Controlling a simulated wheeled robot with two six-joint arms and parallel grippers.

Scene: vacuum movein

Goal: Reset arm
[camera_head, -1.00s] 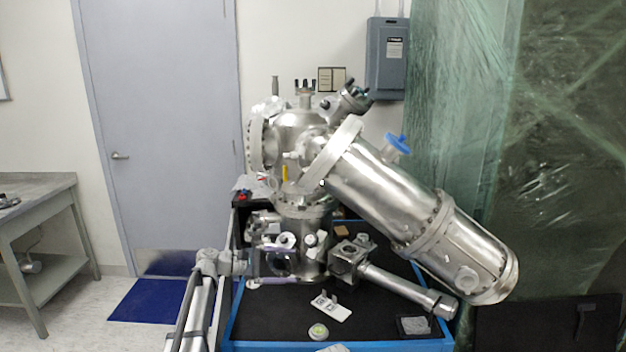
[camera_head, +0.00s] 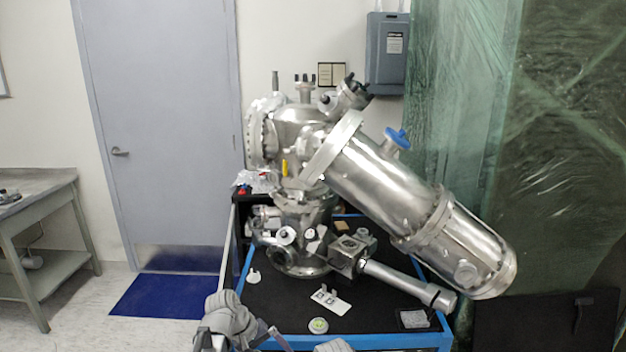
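My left arm comes in at the bottom of the head view, left of the cart's front edge. Its gripper (camera_head: 268,333) is low in the frame by the blue front rim and appears clear of the metal vacuum chamber. Its fingers are partly cut off, so its opening is unclear. A grey rounded part, likely of my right arm, just shows at the bottom edge; the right gripper is not visible. The steel vacuum chamber (camera_head: 390,190) stands on the black-topped cart (camera_head: 275,310) with its large cylinder slanting down to the right.
On the cart top lie a white plate (camera_head: 331,301), a small round green-and-white item (camera_head: 318,325), a small white piece (camera_head: 253,276) and a clear square item (camera_head: 413,319). A workbench (camera_head: 50,185) stands left. Green plastic sheeting (camera_head: 455,100) hangs right. Floor around the blue mat (camera_head: 165,296) is open.

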